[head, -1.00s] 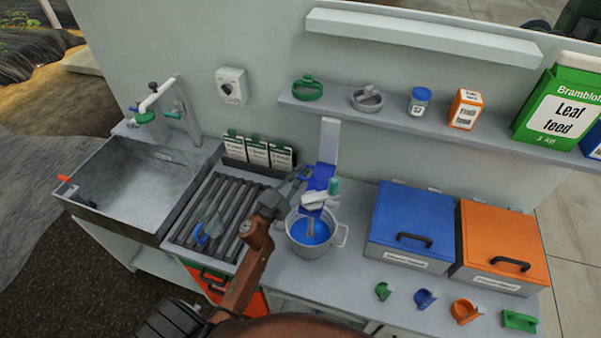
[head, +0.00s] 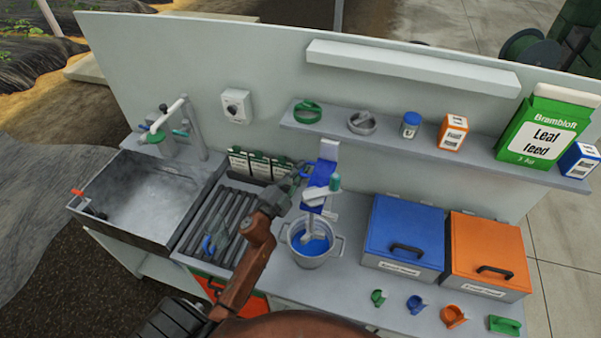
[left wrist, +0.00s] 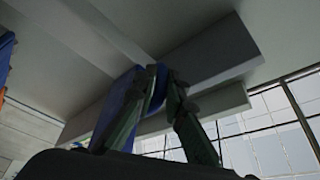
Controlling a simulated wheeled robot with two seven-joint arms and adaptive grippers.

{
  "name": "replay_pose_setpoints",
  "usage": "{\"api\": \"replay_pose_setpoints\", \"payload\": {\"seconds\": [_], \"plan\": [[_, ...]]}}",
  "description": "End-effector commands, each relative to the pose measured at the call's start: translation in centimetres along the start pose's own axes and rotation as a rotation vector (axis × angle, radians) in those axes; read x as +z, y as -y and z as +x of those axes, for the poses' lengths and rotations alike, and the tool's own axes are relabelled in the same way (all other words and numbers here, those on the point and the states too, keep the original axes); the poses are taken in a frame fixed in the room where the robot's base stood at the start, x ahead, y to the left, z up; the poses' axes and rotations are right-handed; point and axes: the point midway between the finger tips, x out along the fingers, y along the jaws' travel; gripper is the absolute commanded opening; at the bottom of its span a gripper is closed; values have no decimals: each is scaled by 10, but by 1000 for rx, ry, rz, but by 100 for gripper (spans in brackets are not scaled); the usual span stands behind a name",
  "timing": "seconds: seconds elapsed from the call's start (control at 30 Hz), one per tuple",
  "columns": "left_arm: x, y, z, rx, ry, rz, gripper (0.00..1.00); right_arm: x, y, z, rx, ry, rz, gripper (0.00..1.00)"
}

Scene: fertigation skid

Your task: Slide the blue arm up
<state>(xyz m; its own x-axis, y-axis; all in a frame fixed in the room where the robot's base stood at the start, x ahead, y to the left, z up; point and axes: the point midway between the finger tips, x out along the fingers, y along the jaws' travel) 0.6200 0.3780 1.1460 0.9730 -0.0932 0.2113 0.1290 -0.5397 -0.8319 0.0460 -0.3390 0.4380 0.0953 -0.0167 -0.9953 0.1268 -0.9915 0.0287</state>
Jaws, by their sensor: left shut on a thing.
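The blue arm (head: 324,173) is mounted on a pale upright post (head: 330,149) against the back panel. A white stirrer head with a shaft hangs from it over a grey pot (head: 307,261) of blue liquid. The shaft reaches down into the pot opening. My left gripper (head: 303,175) is shut on the blue arm from its left side. In the left wrist view, the fingers of my left gripper (left wrist: 158,95) close around a blue part (left wrist: 116,108) of it. The exact contact is partly hidden. My right gripper is not in view.
A sink (head: 140,193) and ribbed rack stand left. Blue (head: 404,228) and orange (head: 488,246) lidded bins stand right. Small coloured clips lie at the front edge.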

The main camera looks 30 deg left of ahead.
Motion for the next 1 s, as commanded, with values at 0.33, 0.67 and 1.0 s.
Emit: {"api": "replay_pose_setpoints", "payload": {"seconds": [0.33, 0.67, 1.0], "plan": [[-32, 53, 14, -5, -4, -2, 0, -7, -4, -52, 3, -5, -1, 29], [-38, 62, 16, -6, -5, -2, 0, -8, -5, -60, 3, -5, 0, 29], [-39, 65, 17, -10, -7, -1, 16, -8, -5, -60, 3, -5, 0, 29]]}}
